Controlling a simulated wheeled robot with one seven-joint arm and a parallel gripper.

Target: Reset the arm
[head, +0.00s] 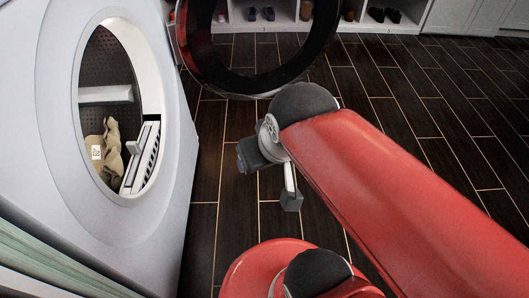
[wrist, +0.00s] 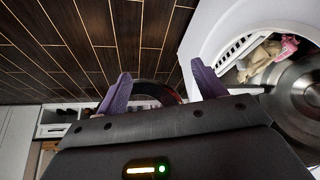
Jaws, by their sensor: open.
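My gripper (wrist: 161,70) is open, its two purple fingers wide apart with nothing between them in the wrist view. In the head view, my red arm reaches in from the right and its grey wrist end hangs over the floor, right of the washer (head: 185,110) and clear of it. The fingers are hard to make out there. Inside the open washer drum lies a beige cloth (head: 101,148) with a white tag. In the wrist view, the beige cloth (wrist: 258,62) lies beside a pink item (wrist: 289,45) in the drum at the right.
The washer's round door (head: 207,84) stands open, beyond my wrist in the head view. A white shoe shelf (head: 350,27) stands along the back with several shoes. Dark plank floor (head: 450,110) is clear at the right.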

